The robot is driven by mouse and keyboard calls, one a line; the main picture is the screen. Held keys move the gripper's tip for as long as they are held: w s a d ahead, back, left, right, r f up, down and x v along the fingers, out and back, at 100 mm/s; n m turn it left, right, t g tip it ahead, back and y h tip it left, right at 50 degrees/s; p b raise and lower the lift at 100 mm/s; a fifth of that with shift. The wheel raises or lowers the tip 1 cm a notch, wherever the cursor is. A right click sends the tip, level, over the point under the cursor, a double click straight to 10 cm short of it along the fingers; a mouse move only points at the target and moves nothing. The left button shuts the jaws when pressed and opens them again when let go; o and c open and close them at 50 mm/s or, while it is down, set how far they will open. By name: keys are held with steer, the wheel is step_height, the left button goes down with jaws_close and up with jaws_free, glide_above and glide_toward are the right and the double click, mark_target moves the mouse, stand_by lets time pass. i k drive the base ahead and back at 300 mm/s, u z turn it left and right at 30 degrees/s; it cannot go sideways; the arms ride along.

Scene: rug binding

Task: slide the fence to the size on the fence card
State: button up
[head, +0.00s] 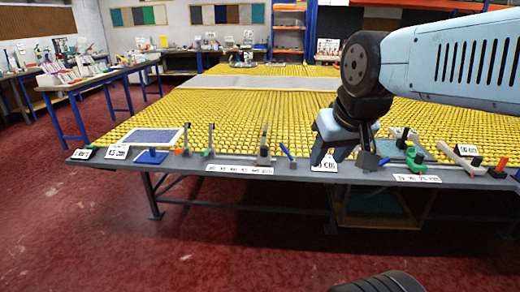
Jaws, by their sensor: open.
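Two white number scales lie along the grey front edge of the table, a left scale (240,169) and a right scale (417,178). Slim uprights with coloured feet stand behind the left scale, among them a brown-based one (264,155) and a green-footed one (209,151). A green piece (415,158) stands behind the right scale. I cannot tell which is the fence. White cards stand on the edge: a left card (116,152), a middle card (325,165) and a right card (467,149). Their print is too small to read surely. My gripper (343,158) is open, pointing down by the middle card and partly covering it.
The table top (250,108) behind is covered with yellow studs. A blue pad (151,157) and a blue-grey sheet (155,136) lie at the front left. A long pale bar (459,159) lies at the right. Red floor (90,220) is clear in front.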

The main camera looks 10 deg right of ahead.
mark_target(264, 156)
steer(key=z, duration=0.05)
steer(key=i, duration=1)
steer(key=u, duration=0.05)
